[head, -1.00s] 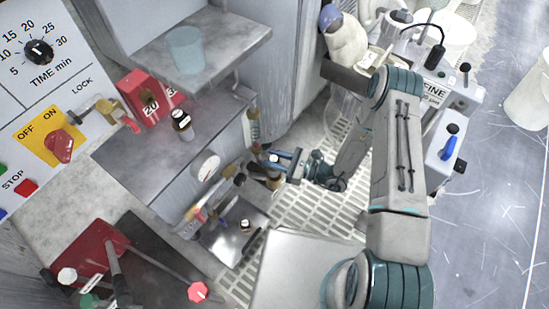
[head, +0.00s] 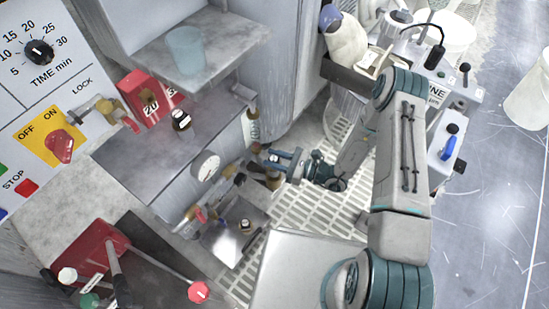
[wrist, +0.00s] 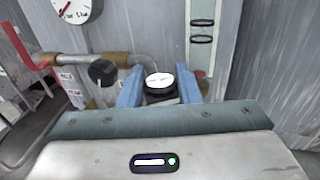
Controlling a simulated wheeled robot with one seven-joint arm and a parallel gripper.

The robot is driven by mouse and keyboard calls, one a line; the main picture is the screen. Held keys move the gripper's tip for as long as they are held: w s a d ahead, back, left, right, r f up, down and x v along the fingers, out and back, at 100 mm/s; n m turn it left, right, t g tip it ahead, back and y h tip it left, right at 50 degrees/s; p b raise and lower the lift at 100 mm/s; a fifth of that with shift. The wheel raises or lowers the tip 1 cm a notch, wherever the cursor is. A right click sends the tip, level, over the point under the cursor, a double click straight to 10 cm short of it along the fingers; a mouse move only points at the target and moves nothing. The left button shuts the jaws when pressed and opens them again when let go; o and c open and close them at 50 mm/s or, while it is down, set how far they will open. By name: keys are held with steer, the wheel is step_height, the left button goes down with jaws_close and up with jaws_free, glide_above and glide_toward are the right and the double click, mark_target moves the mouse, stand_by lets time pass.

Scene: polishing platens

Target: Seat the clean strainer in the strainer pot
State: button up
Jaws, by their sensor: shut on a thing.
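My gripper (head: 274,162) is at the end of my arm, beside the pipework under the bench. In the wrist view its two blue fingers (wrist: 159,90) are shut on a dark round piece with a white top (wrist: 159,79), apparently the strainer. The held piece is upright, and its lower part is hidden by my gripper. The strainer pot cannot be made out clearly; brownish fittings (head: 259,174) lie just below the fingers in the head view. I cannot tell whether the held piece touches them.
A similar white-topped dark piece (head: 245,225) stands on a metal tray (head: 222,246), and another (head: 181,119) stands on the bench. A gauge (head: 205,166) and a pipe with a black knob (wrist: 102,72) are close on the left. Floor grating (head: 306,207) lies below.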

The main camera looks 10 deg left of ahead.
steer(key=shift+f+b, duration=2.3)
steer(key=shift+f, duration=0.95)
steer(key=o, duration=1.1)
step_height(320, 180, up, 13)
steer(key=p, duration=0.9)
steer(key=shift+f, duration=0.2)
steer(key=shift+a+f, duration=0.1)
steer(key=shift+f, duration=0.05)
